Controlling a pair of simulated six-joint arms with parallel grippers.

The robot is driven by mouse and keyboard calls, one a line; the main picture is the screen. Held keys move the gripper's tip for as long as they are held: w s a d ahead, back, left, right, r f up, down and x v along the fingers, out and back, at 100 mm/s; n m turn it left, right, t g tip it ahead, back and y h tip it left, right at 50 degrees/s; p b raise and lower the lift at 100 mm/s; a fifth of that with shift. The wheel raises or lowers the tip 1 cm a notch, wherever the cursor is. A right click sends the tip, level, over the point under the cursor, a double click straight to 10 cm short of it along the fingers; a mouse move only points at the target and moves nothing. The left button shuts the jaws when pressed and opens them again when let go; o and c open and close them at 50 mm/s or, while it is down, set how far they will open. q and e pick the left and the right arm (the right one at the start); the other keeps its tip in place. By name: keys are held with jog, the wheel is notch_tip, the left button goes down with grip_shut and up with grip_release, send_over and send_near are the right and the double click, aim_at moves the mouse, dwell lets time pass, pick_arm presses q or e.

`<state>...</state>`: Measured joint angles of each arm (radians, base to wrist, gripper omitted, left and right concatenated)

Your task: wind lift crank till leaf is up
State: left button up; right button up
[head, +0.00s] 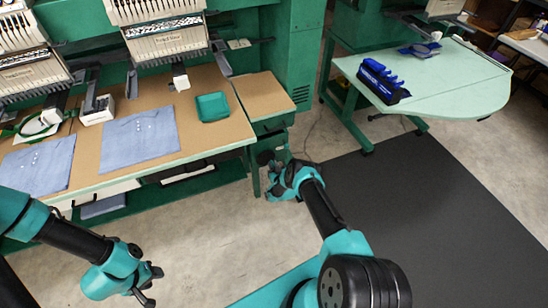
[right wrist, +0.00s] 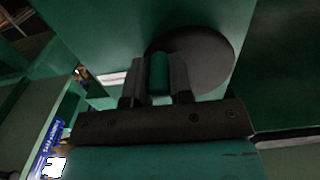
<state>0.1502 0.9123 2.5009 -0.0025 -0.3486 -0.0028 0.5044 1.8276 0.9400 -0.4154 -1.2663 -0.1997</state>
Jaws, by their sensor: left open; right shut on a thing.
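A small tan side panel (head: 258,98), likely the leaf, adjoins the right end of the sewing table (head: 228,140). It lies roughly flat; I cannot tell whether it is level with the tabletop. The crank shows in the right wrist view as a dark round disc (right wrist: 205,55) with a green handle knob (right wrist: 159,73), against a green panel. My right gripper (head: 268,160) is below the side panel's front, shut on the crank knob, its two fingers on either side of it. The crank is mostly hidden in the head view. My left gripper (head: 150,285) is open and empty, low over the floor.
Blue cloths (head: 140,138), a green tray (head: 212,107) and a white box (head: 97,112) lie on the sewing table below embroidery heads. A pale green table (head: 450,95) with a blue rack (head: 383,80) stands right. A dark mat (head: 430,210) covers clear floor.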

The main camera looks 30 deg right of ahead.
aim_at(258, 163)
jog(key=shift+d, duration=0.1)
grip_shut()
jog(key=shift+w+a+f, duration=0.1)
jog(key=shift+a+f, duration=0.1)
jog(key=shift+a, duration=0.9)
jog(key=shift+w+a+f, duration=0.1)
jog(key=shift+a+f, duration=0.1)
jog(key=shift+a, duration=0.9)
jog(key=shift+w, duration=0.1)
jog(key=shift+w+a+r, duration=0.25)
jog(key=shift+a+r, duration=0.85)
jog(key=shift+a, duration=0.05)
jog(key=shift+a+r, duration=0.3)
jog(key=shift+r, duration=0.15)
